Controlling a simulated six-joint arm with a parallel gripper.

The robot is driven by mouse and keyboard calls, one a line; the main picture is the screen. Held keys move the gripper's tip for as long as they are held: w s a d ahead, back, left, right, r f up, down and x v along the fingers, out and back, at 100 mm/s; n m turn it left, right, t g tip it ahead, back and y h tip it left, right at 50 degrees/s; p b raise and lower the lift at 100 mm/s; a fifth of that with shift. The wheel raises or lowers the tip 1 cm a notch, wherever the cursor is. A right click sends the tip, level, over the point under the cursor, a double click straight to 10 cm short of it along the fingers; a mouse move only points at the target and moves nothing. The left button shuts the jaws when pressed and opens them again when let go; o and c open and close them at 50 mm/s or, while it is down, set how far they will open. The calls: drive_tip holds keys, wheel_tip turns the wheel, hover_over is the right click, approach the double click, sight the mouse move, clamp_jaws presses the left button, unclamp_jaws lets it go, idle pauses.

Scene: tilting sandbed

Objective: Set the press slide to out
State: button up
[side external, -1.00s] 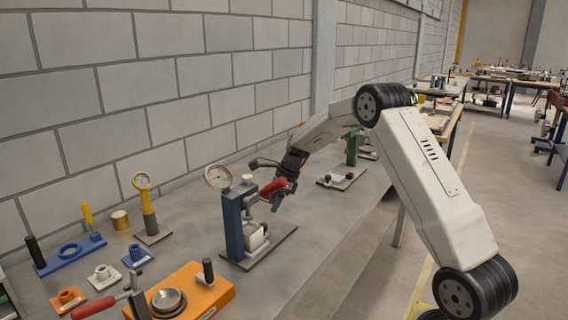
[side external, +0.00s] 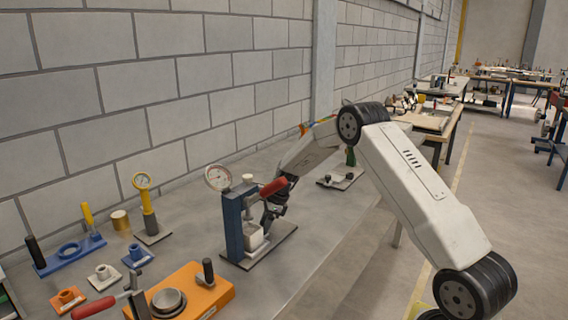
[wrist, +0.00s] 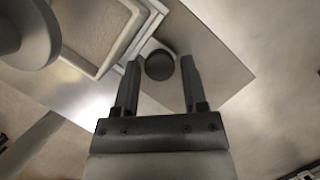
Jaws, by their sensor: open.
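The press has a blue column (side external: 233,228), a red-gripped lever (side external: 273,187) and a dial gauge (side external: 218,177) on top. Its slide is a pale square tray (side external: 254,237) low at the front of the column. In the wrist view the slide (wrist: 134,40) shows at the upper left, with a round dark knob (wrist: 159,65) at its corner. My gripper (wrist: 159,72) is open, with one finger on each side of the knob and small gaps showing. In the side view my gripper (side external: 268,217) is low behind the lever, beside the slide, partly hidden.
A grey round press part (wrist: 25,35) is close at the wrist view's upper left. An orange fixture (side external: 205,291) with a dark knob stands in front. A yellow-stemmed gauge (side external: 148,210) and a blue stand (side external: 70,253) are to the left.

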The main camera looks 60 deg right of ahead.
clamp_jaws()
idle(1.5)
